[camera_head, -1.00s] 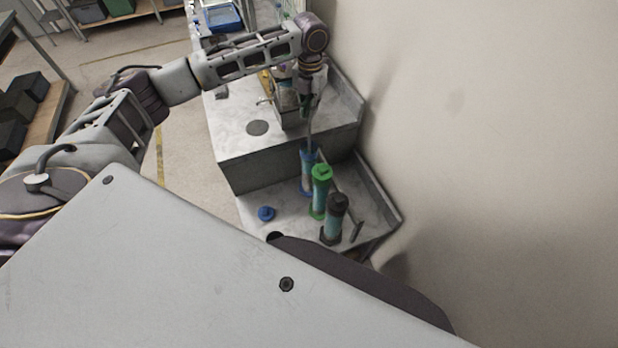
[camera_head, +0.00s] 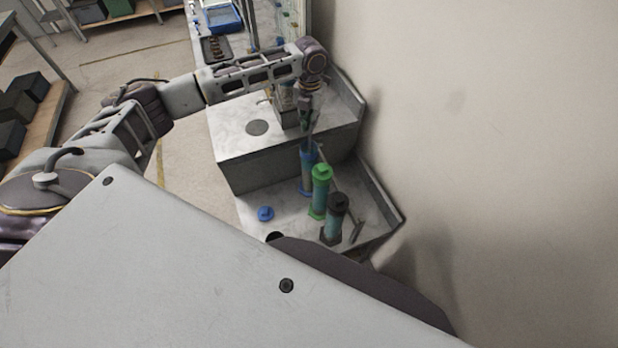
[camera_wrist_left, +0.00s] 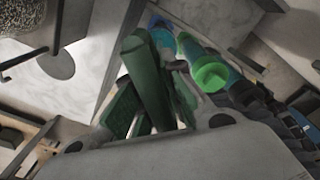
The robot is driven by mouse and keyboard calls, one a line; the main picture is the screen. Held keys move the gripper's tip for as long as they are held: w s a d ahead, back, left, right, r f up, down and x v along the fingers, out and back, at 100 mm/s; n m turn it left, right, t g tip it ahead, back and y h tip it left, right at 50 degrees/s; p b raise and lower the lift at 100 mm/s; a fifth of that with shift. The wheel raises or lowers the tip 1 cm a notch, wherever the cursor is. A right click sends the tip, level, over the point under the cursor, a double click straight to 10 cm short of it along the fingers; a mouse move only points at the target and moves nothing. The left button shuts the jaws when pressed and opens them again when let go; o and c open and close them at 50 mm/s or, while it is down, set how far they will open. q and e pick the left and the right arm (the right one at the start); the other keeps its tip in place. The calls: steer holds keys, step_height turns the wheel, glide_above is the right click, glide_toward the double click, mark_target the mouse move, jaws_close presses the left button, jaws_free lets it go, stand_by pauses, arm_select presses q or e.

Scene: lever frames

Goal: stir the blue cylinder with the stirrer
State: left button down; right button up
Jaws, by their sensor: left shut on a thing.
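The blue cylinder (camera_head: 307,172) stands upright and open on the lower grey counter, at the back of a row of three. My left gripper (camera_head: 308,127) is just above it, pointing down and shut on the stirrer. The stirrer's rod (camera_head: 310,142) shows only as a short piece at the cylinder's mouth; its lower end is hidden, seemingly inside the cylinder. In the left wrist view the blue cylinder's rim (camera_wrist_left: 157,22) shows beyond the dark green parts at the gripper (camera_wrist_left: 160,75). My right gripper is not in view.
A green-capped cylinder (camera_head: 320,190) and a black-capped one (camera_head: 335,217) stand close in front. A loose blue cap (camera_head: 266,213) lies to their left. The raised grey block (camera_head: 237,137) is behind; a wall bounds the right.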

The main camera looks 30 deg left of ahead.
arm_select(q)
steer(key=shift+f+b, duration=0.4)
steer(key=shift+f, duration=2.8)
steer(key=shift+r, duration=0.1)
step_height(320, 180, up, 7)
steer(key=p, duration=0.2)
glide_above(310, 135)
steer(key=shift+w+a+r, duration=0.1)
steer(key=shift+a+r, duration=0.05)
steer(key=shift+r, duration=0.05)
steer(key=shift+r, duration=3.35)
